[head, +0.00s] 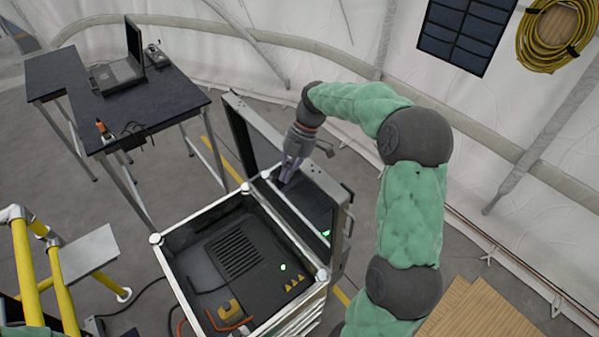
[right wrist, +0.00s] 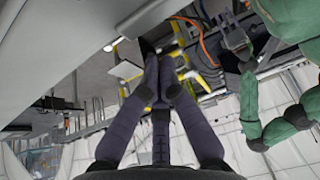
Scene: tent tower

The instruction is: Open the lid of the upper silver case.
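The upper silver case (head: 171,262) stands at the bottom centre of the head view. It has pale metal edges, white corner knobs and a dark inside with a vent grille. Its lid (head: 240,111), a dark panel with a silver rim, stands raised at the case's far side, so the inside is exposed. My right gripper (head: 288,178) is at the lid's dark inner face; I cannot tell whether it touches. In the right wrist view its fingertips (right wrist: 159,68) are together, with nothing seen between them. My left gripper (right wrist: 235,38) seems to show small in the right wrist view, its fingers unclear.
A dark table (head: 120,105) with a laptop (head: 120,72) stands at the back left. Yellow rails (head: 42,270) and a small grey platform (head: 85,250) are at the lower left. Cables lie beside the case. Wooden boards (head: 480,312) lie at the lower right.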

